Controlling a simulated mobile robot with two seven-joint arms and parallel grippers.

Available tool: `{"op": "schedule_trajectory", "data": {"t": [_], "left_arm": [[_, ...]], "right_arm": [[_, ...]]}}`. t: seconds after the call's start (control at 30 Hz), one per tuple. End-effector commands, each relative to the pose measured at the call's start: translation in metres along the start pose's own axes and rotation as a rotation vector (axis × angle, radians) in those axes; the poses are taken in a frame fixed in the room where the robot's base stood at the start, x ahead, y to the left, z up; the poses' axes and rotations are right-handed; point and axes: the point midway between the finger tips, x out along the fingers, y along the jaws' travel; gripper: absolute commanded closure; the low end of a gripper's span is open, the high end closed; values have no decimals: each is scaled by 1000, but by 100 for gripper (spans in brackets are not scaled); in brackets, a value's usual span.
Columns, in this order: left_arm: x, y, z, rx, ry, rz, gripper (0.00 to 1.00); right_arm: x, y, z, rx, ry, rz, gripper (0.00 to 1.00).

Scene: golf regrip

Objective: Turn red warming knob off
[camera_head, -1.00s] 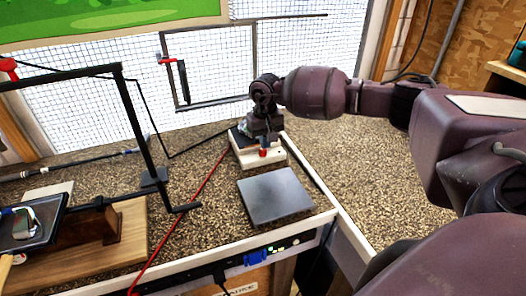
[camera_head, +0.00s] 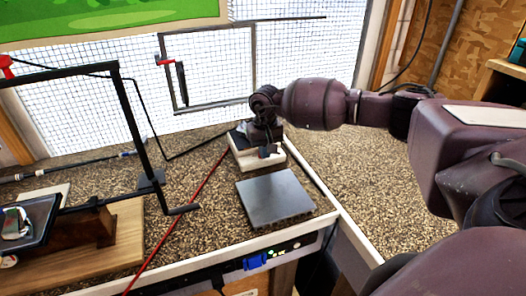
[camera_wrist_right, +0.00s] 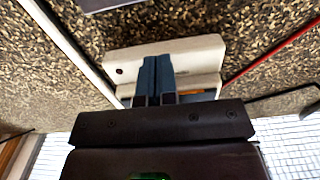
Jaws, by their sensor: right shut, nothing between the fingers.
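A white box (camera_head: 245,158) with a dark top stands at the back of the speckled bench. My right gripper (camera_head: 268,151) is at the box's front face, pointing down, its fingers shut and empty. In the right wrist view its two fingers (camera_wrist_right: 155,68) lie together in front of the white box (camera_wrist_right: 200,50). A small dark red dot (camera_wrist_right: 119,71) shows on the box's face, left of the fingers. The red knob does not show now; the fingers cover the part of the box where red showed before. I cannot tell whether they touch it. My left gripper is out of view.
A grey square plate (camera_head: 275,198) lies in front of the box. A red cord (camera_head: 192,198) runs along its left. A black frame (camera_head: 137,125) and a wooden stand (camera_head: 105,245) are at the left. A wire mesh (camera_head: 100,100) closes the back. Bench is clear right of the box.

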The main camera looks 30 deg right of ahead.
Motion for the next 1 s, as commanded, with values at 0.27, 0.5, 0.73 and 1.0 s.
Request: {"op": "schedule_trajectory", "data": {"t": [0.27, 0.5, 0.73, 1.0], "left_arm": [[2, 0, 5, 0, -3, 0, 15], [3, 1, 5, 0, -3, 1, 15], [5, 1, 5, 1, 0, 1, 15], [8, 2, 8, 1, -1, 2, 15]], "right_arm": [[15, -1, 4, -5, -21, 3, 100], [15, -1, 3, -5, -19, 3, 100], [15, -1, 3, -5, -18, 3, 100], [16, 0, 3, -5, -19, 2, 100]]}}
